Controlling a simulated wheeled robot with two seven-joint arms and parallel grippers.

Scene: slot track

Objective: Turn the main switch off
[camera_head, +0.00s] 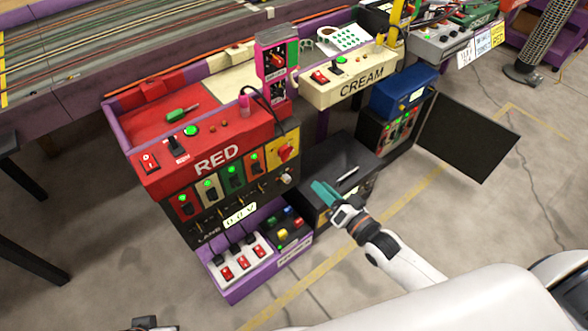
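A red rotary knob on a yellow plate (286,150) sits at the right end of the front of the box marked RED; it looks like a main switch, but I cannot read its label or setting. The red RED box (218,163) is left of centre. My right gripper (318,188), with teal fingertips, is in front of and below the yellow plate, apart from it, above the dark open box. I cannot make out a gap between its fingers. Only a small part of my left arm's end (145,323) shows at the bottom edge; its fingers cannot be made out.
A purple tray with red rocker switches (240,262) stands below the RED box. A pink switch box (274,62) rises behind it. The CREAM box (350,85), a blue box (403,92) and an open black door (468,138) are to the right.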

